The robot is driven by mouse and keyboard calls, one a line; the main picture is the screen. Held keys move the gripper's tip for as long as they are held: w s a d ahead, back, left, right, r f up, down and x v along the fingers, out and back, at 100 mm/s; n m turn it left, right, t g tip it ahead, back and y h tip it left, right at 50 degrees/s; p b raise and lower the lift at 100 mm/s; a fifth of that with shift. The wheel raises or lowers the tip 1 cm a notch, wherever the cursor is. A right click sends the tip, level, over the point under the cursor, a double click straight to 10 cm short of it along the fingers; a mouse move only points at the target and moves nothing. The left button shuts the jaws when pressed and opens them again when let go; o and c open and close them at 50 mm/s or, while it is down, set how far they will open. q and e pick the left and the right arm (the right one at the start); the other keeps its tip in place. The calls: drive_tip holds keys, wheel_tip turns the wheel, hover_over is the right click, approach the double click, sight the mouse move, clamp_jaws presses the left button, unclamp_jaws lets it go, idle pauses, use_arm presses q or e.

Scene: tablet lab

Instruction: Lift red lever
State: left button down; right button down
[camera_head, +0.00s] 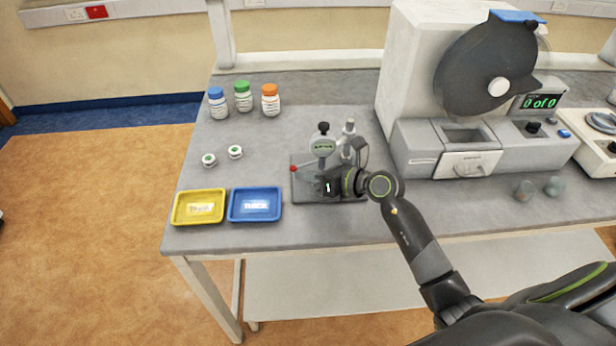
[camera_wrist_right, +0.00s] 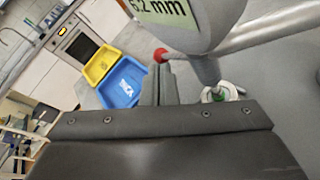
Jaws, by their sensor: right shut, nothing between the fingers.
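The red lever shows as a small red ball knob (camera_head: 293,168) at the left side of the grey thickness gauge (camera_head: 323,146). The red knob (camera_wrist_right: 161,55) also shows in the right wrist view, just beyond the fingertips on a grey rod. My right gripper (camera_head: 321,182) is in front of the gauge, close to the lever. Its fingers (camera_wrist_right: 165,85) are shut together with nothing between them. Whether they touch the lever, I cannot tell. A white and green tablet (camera_wrist_right: 222,92) sits under the gauge stem. My left gripper is not in view.
A yellow tray (camera_head: 199,207) and a blue tray (camera_head: 254,205) lie left of the gauge. Two tablets (camera_head: 235,152) and three bottles (camera_head: 243,97) stand behind them. A large tester (camera_head: 440,150) with a drum stands to the right.

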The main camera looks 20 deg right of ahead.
drive_tip(key=m+t+y+b, duration=0.1)
drive_tip(key=b, duration=0.2)
drive_tip(key=t+y+b, duration=0.1)
drive_tip(key=b, duration=0.2)
drive_tip(key=shift+w+a+r+m+y, duration=0.1)
drive_tip(key=shift+a+r+m+y, duration=0.1)
drive_tip(key=shift+m+y, duration=0.2)
drive_tip(key=shift+r+m+t, duration=0.25)
drive_tip(key=shift+m+t, duration=0.05)
drive_tip(key=shift+t, duration=0.1)
drive_tip(key=shift+a+r+y, duration=0.1)
drive_tip(key=shift+r+y, duration=0.2)
drive_tip(key=shift+r, duration=0.4)
idle(1.0)
drive_tip(key=b+v, duration=0.1)
drive_tip(key=v, duration=0.4)
drive_tip(key=b+v, duration=0.2)
drive_tip(key=v, duration=0.3)
drive_tip(key=b+v, duration=0.2)
drive_tip(key=v, duration=0.3)
drive_tip(key=shift+a+f, duration=0.1)
drive_tip(key=shift+f, duration=0.15)
drive_tip(key=shift+b+v, duration=0.35)
drive_tip(key=shift+v, duration=0.9)
